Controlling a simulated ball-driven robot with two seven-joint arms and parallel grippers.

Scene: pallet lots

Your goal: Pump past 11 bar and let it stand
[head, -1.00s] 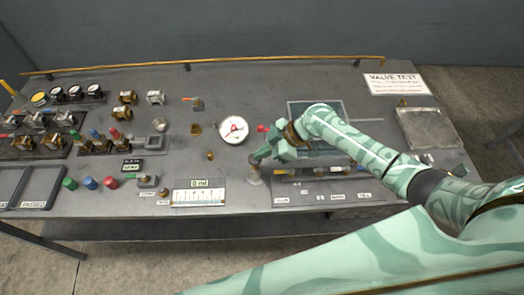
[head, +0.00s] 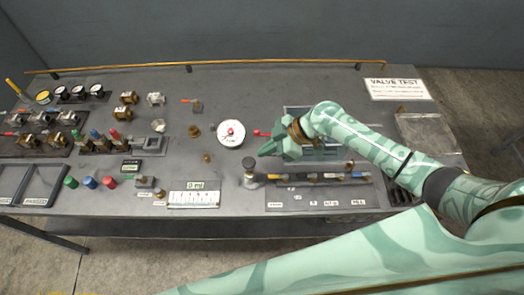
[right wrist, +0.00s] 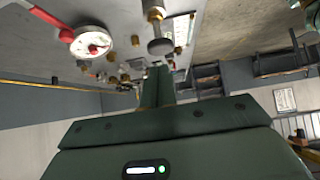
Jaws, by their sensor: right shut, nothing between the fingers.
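The round white pressure gauge (head: 230,133) with a red needle lies face up mid-bench; its scale is too small to read. It also shows in the right wrist view (right wrist: 92,42). The pump's dark round knob (head: 249,168) stands upright on the bench at the left end of the pipe row (head: 320,178); the wrist view shows the knob too (right wrist: 161,46). My right gripper (head: 264,151) is shut and empty, just beyond and right of the knob, apart from it. A red lever handle (head: 262,133) is beside the gauge. My left gripper is out of view.
Valves, small gauges and coloured caps (head: 90,183) fill the left of the bench. A small display and scale strip (head: 194,198) lie at the front. A grey tray (head: 425,135) and the "VALVE TEST" sign (head: 396,88) are at the right. A brass rail (head: 130,67) runs along the back.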

